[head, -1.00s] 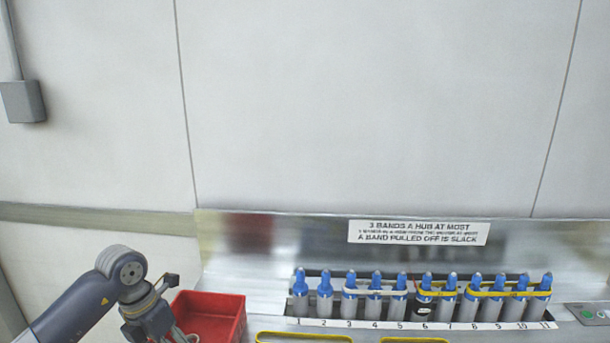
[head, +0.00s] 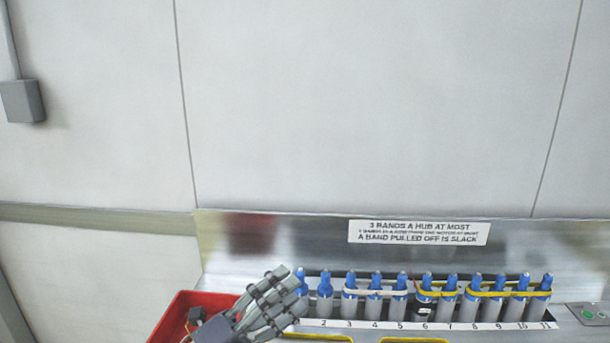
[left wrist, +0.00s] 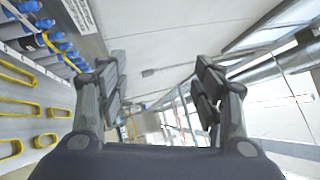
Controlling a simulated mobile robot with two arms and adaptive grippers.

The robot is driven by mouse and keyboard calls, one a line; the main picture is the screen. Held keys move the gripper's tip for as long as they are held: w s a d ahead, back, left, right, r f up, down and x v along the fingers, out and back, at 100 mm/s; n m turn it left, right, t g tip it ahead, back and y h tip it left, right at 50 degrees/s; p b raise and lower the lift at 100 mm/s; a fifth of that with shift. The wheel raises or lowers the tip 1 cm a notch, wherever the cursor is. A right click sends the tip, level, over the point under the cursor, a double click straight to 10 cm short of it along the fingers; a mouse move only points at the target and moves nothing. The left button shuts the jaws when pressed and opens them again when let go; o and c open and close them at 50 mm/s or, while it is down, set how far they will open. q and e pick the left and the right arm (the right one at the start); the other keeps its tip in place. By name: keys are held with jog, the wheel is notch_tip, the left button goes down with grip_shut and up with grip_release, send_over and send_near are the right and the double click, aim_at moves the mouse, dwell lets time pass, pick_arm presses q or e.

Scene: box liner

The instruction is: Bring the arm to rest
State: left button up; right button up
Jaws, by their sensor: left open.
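My left gripper (head: 283,287) is in the lower middle of the head view, in front of hub 1 at the left end of the row. It also shows in the left wrist view (left wrist: 160,85), where its fingers stand wide apart with nothing between them. It hides part of hub 1 and part of the red bin. The row of numbered grey hubs with blue tops (head: 375,297) stands along the bench. White bands and yellow bands stretch around some of the hubs. My right gripper does not show.
A red bin (head: 183,313) stands left of the hubs. Yellow bands (head: 414,340) lie at the front edge of the bench. A sign (head: 419,233) is on the metal back panel. A button panel (head: 592,313) is at the right end. The space above the hubs is clear.

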pick_arm(q)
jog(key=w+a+f+n+t+y, duration=0.2)
jog(key=a+f+n+t+y, duration=0.2)
jog(key=a+n+t+y, duration=0.8)
jog(key=s+a+f+n+g+y, duration=0.2)
jog(key=a+f+n+g+y, duration=0.1)
jog(key=f+n+g, duration=0.3)
jog(key=s+a+f+n+g+y, duration=0.3)
jog(key=a+f+n+g+y, duration=0.1)
jog(key=f+n, duration=0.25)
jog(key=s+d+f+n+g+h, duration=0.1)
jog(key=s+f+n+g, duration=0.1)
jog(key=s+f+g, duration=0.75)
jog(key=s+d+f+n+g+h, duration=0.15)
jog(key=s+f, duration=0.45)
jog(key=s, duration=0.8)
notch_tip(320, 180, down, 25)
jog(key=s+g, duration=0.1)
jog(key=s+a+f, duration=0.1)
jog(key=s+f, duration=0.7)
jog(key=s+a+f+g, duration=0.1)
jog(key=s+a+f, duration=0.1)
jog(key=s+f, duration=0.7)
jog(key=shift+a+g+y, duration=0.3)
jog(key=shift+y, duration=0.15)
